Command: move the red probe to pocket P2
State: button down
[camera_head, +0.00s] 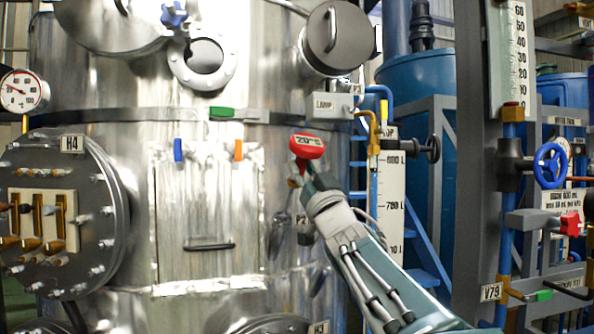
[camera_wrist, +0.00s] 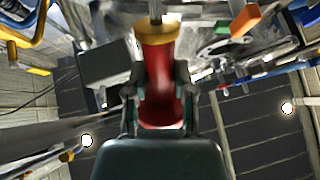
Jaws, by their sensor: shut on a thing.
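In the wrist view the red body of the probe (camera_wrist: 160,85) with a brass-coloured collar sits between the two fingers of my gripper (camera_wrist: 161,100). The pocket opening itself is hidden or cannot be made out behind my arm.
The steel vessel (camera_head: 205,215) fills the left and middle, with a hatch panel and a flange marked H4 (camera_head: 72,143). A brass valve with a black handwheel (camera_head: 432,149) and a level scale (camera_head: 390,190) stand right of the probe. A grey post (camera_head: 475,180) stands farther right.

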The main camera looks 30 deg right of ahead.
jog(key=shift+w+f, duration=0.95)
jog(key=shift+f, duration=0.3)
jog(key=shift+w+f, duration=0.9)
jog(key=shift+f, duration=0.4)
jog(key=shift+w+f, duration=0.95)
jog(key=shift+f, duration=0.3)
dwell(0.8)
jog(key=shift+c, duration=1.9)
grip_release()
jog(key=v, duration=1.2)
jog(key=shift+f, duration=0.1)
